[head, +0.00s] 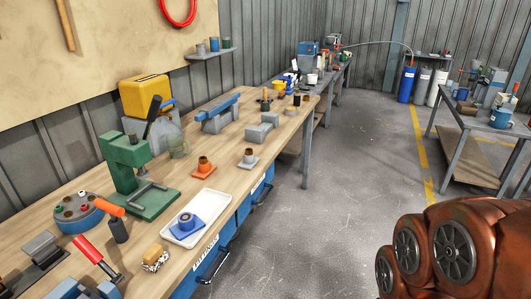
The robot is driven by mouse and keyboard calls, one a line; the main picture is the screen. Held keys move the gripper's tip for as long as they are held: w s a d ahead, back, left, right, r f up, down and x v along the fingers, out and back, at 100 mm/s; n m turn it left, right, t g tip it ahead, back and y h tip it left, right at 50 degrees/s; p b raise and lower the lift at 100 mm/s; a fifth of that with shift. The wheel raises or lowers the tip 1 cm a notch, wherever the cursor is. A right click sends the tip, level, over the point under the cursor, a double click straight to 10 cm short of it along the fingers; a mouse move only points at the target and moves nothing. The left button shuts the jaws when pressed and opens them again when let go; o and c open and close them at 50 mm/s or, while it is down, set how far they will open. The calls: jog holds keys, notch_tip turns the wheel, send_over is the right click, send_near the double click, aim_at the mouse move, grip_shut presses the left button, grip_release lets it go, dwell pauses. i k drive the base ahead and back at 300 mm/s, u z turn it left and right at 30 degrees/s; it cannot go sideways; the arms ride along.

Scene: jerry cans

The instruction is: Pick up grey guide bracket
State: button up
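What looks like the grey guide bracket (248,163) stands on the wooden workbench near its right front edge. It has a flat grey base with a short brown round bush on top. An orange bracket (204,170) of similar shape stands to its left and nearer. A blue bracket (186,226) lies in a white tray (211,205) closer to the camera. My gripper is not in view, so its state and its distance from the grey bracket do not show.
Grey blocks (257,133), a blue-grey vise (219,115) and a green press (125,165) stand on the workbench (222,184). Red-handled and orange-handled tools lie at the near end. The grey floor (320,225) right of the bench is clear. Another table (475,125) stands at the right.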

aim_at(248, 162)
jog(key=u, duration=0.15)
jog(key=i, duration=0.6)
jog(key=u, duration=1)
jog(key=i, duration=0.45)
jog(key=u, duration=0.5)
